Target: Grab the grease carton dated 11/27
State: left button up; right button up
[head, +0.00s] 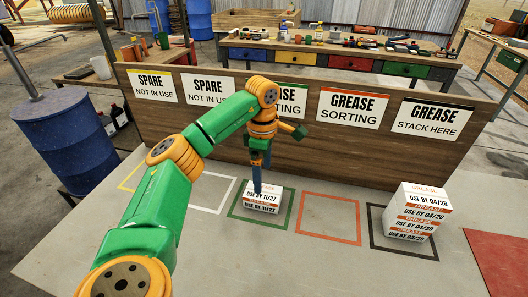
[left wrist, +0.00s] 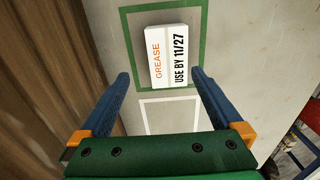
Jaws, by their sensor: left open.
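A white grease carton (head: 263,203) with orange lettering lies inside the green outlined square (head: 234,214) on the table. Its label reads USE BY 11/27, and the same carton shows in the left wrist view (left wrist: 168,55). My left gripper (head: 257,188) points down just above it, hiding part of its top in the head view. In the left wrist view its blue fingers (left wrist: 160,75) are apart and empty, with the carton beyond the tips. A stack of grease cartons (head: 415,212) stands in the black outlined square at right, with dates 04/28, 04/29 and 09/29.
An orange outlined square (head: 328,238) and a white one (head: 215,205) are empty. A wooden board (head: 345,165) with signs stands behind the squares. A red mat (head: 503,262) lies at far right. A blue barrel (head: 62,140) stands beyond the table at left.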

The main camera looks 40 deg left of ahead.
aim_at(263, 192)
pick_arm(q)
jog(key=f, duration=0.1)
jog(key=s+d+f+p, duration=0.1)
jog(key=shift+s+d+f, duration=0.2)
jog(key=shift+s+f, duration=0.1)
jog(key=f, duration=0.2)
jog(key=shift+w+a+f, duration=0.15)
jog(key=shift+w+f, duration=0.05)
jog(key=shift+f, duration=0.1)
jog(key=shift+w+a+f, duration=0.1)
jog(key=shift+w+f, duration=0.05)
jog(key=c, duration=1.4)
